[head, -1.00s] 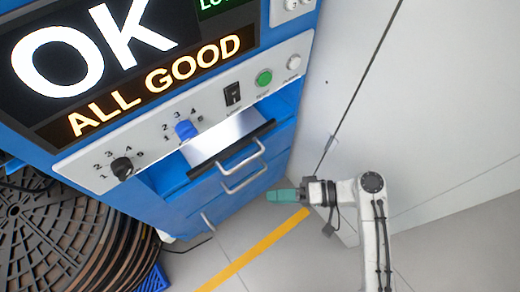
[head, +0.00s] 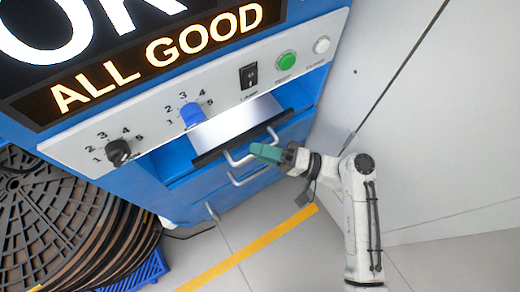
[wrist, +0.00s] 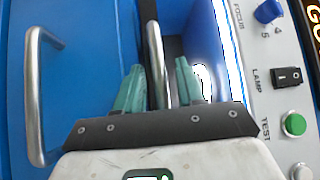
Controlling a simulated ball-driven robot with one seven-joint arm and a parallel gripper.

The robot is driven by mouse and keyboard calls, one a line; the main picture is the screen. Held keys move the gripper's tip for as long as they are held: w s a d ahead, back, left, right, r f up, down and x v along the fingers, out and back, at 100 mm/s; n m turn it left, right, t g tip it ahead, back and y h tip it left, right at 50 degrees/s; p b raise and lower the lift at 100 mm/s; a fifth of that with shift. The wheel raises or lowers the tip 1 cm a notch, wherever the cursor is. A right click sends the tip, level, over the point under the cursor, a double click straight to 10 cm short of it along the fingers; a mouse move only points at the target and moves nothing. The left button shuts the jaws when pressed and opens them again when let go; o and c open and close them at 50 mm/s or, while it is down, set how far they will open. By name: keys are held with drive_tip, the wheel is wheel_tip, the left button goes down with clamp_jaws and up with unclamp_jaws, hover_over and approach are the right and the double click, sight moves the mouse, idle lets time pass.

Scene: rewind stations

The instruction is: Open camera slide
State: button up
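The camera slide is a pale plate (head: 237,122) in a recess of the blue cabinet, with a black front bar (head: 212,152) and a metal handle (head: 237,160). In the wrist view, my gripper (wrist: 159,82) is open, with one green finger on each side of the upright-looking handle bar (wrist: 157,60). The bar lies between the fingers with gaps showing. The fingers hide part of the handle in the head view.
A second handle (head: 248,178) sits just below, on the blue front; it also shows in the wrist view (wrist: 35,100). The control panel (head: 225,95) with knobs, lamp switch and green button is above. A pale wall (head: 420,130) stands right. Dark reels (head: 60,220) are lower left.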

drive_tip(key=shift+a, duration=0.1)
drive_tip(key=shift+c, duration=0.5)
clamp_jaws()
